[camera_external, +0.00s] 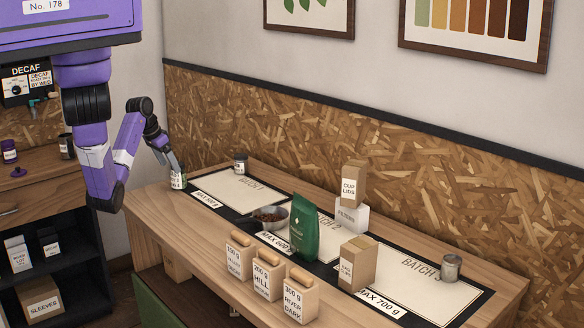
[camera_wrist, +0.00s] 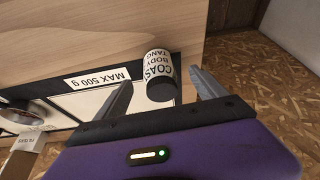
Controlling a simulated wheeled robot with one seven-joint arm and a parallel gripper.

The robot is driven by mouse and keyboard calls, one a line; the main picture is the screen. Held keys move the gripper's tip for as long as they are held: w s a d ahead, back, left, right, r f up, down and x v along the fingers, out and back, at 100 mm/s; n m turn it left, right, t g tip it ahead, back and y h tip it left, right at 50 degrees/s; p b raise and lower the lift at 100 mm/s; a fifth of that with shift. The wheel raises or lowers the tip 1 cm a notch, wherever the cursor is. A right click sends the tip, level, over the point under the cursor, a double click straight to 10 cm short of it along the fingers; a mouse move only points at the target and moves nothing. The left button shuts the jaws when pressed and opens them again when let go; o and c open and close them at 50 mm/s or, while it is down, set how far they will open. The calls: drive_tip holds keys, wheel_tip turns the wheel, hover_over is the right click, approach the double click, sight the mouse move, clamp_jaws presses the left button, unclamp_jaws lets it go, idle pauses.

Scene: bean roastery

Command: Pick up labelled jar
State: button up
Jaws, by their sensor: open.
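A labelled jar (camera_wrist: 158,63) with a white label reading roughly "COAST BODY TANG" and a dark end shows in the wrist view, between the fingers of my gripper (camera_wrist: 160,78). The fingers are open, with a visible gap on each side of the jar. In the external view the jar (camera_external: 178,181) stands at the far left end of the bench, and my gripper (camera_external: 173,165) reaches down to it. Its top is partly hidden there by the fingers. Another small labelled jar (camera_external: 240,168) stands to its right, at the back near the BATCH 1 area.
The wooden bench (camera_external: 150,205) carries a metal bowl (camera_external: 270,218), green bag (camera_external: 305,232), wooden weight blocks (camera_external: 268,277), cardboard boxes (camera_external: 357,265) and a metal tin (camera_external: 451,268). The wood-chip wall panel (camera_external: 300,145) runs behind. The BATCH 1 sheet is mostly clear.

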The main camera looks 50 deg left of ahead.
sight(179, 175)
drive_tip(key=x, duration=0.3)
drive_tip(key=w+p+x, duration=0.1)
drive_tip(key=x, duration=0.3)
drive_tip(key=shift+w, duration=0.1)
drive_tip(key=shift+c, duration=0.4)
drive_tip(key=c, duration=1.5)
drive_tip(key=shift+r, duration=0.1)
drive_tip(key=shift+c, duration=0.6)
drive_tip(key=shift+r, duration=0.1)
